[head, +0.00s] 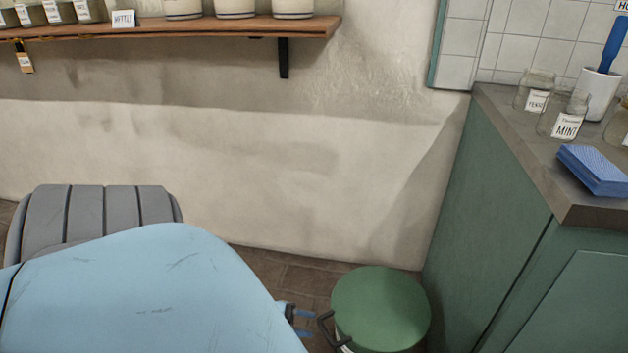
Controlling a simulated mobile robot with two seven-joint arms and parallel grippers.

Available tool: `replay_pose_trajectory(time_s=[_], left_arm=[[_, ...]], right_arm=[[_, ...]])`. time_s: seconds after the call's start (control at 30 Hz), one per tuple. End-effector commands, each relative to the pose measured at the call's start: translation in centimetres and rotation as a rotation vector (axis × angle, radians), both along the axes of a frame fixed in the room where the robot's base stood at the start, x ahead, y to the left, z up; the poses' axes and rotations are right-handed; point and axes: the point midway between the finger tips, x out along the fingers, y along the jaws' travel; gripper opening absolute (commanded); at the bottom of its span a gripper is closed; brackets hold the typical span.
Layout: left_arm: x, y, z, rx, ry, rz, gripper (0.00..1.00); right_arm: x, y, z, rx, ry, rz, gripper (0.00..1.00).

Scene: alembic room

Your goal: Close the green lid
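The round green lid (380,306) lies at the bottom centre-right, on top of a pale bin standing on the floor. Only a sliver of the bin's wall shows, so I cannot tell whether the lid sits fully down. My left gripper (304,323) is just left of this handle, partly hidden behind my large blue arm. My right gripper is not in view.
A green cabinet (500,225) stands close to the right of the lid. Its worktop holds glass jars (563,118), a blue cloth stack (595,170) and a white cup (598,92). A plaster wall is behind; a wooden shelf (190,27) hangs upper left.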

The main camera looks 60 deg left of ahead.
Motion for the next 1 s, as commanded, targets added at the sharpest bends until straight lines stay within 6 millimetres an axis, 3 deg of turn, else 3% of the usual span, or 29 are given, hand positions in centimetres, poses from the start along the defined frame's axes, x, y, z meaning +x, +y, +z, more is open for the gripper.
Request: replay_pose_trajectory(time_s=[1.0], left_arm=[[-5.1, 4.8, 0.2, 0.000, -0.006, -0.001, 0.42]], right_arm=[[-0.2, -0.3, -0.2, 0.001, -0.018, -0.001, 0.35]])
